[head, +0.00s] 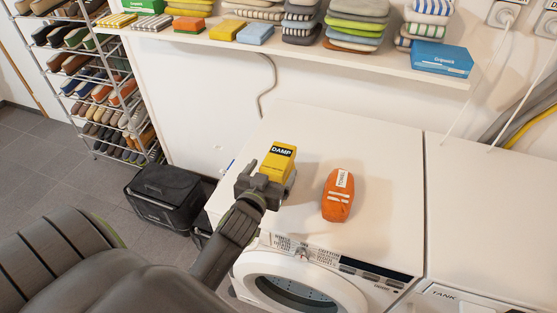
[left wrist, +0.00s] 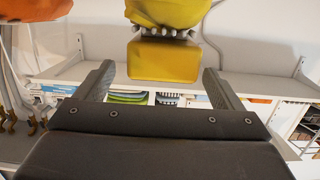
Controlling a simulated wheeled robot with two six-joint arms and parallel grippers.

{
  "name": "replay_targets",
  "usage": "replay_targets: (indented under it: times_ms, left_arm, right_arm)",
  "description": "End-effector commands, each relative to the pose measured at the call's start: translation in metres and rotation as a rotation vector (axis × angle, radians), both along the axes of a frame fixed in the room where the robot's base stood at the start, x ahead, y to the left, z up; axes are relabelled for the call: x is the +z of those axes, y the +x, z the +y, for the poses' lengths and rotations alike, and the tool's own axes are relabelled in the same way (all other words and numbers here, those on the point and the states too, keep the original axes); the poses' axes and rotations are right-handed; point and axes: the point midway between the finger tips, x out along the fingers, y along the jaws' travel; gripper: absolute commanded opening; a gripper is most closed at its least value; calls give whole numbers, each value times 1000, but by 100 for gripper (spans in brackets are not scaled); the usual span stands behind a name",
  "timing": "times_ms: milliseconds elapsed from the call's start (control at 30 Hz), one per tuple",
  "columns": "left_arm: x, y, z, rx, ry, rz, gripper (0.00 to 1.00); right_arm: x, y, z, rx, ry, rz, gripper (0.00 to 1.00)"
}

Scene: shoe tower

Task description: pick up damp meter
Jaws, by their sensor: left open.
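The damp meter (head: 277,158) is a yellow block with a black "DAMP" label, standing on top of the white washing machine. My left gripper (head: 266,178) is at its near side, with its fingers pointing toward it. In the left wrist view the yellow meter (left wrist: 163,60) shows in the gap between the two spread fingers (left wrist: 159,72), with space on both sides. The gripper is open and holds nothing. The meter's lower near part is hidden by the gripper in the head view. My right gripper is not in view.
A wall shelf (head: 300,52) with folded items runs behind. A black box (head: 165,193) stands on the floor left. The washer's right side is clear.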

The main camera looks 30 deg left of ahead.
Motion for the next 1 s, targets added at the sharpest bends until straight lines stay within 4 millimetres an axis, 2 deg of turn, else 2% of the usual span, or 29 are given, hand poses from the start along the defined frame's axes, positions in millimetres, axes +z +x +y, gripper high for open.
replay_targets:
  times_ms: [300,433,667,1000]
  left_arm:
    - [-7,36,11,-1,1,-2,89]
    - [-8,43,13,-1,1,-2,89]
    - [-9,43,13,0,0,-2,89]
    - [-9,43,13,0,0,-1,46]
  right_arm:
    - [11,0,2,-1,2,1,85]
    - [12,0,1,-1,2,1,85]
    - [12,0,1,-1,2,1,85]
    - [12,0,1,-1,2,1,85]
